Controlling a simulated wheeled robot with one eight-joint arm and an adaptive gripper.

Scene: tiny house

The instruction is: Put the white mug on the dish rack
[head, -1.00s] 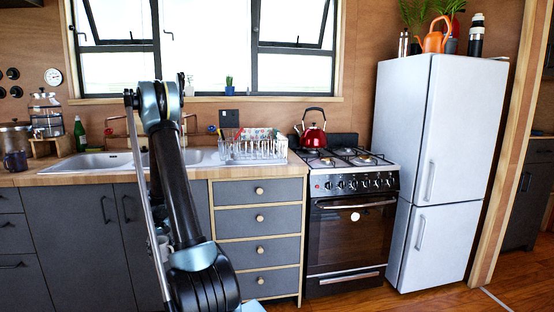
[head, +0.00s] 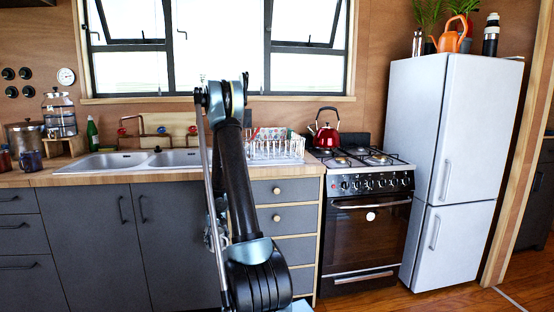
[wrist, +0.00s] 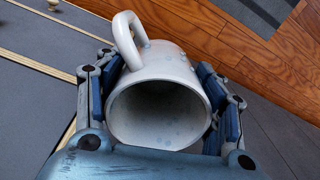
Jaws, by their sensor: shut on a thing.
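The white mug (wrist: 160,68), with faint pale blue spots, sits between the two blue-padded fingers of my gripper (wrist: 160,95) in the wrist view. My gripper is shut on it. Its opening faces the wrist camera and its handle points up and left. In the head view my arm hides the gripper and most or all of the mug. The dish rack (head: 285,151) stands on the counter right of the sink, with dishes in it.
The counter (head: 110,178) holds a double sink (head: 120,162), a green bottle (head: 93,133) and a dark mug (head: 31,160) at left. A stove with a red kettle (head: 326,134) stands right of the rack, then a white fridge (head: 445,140). Drawers and cabinets front the counter.

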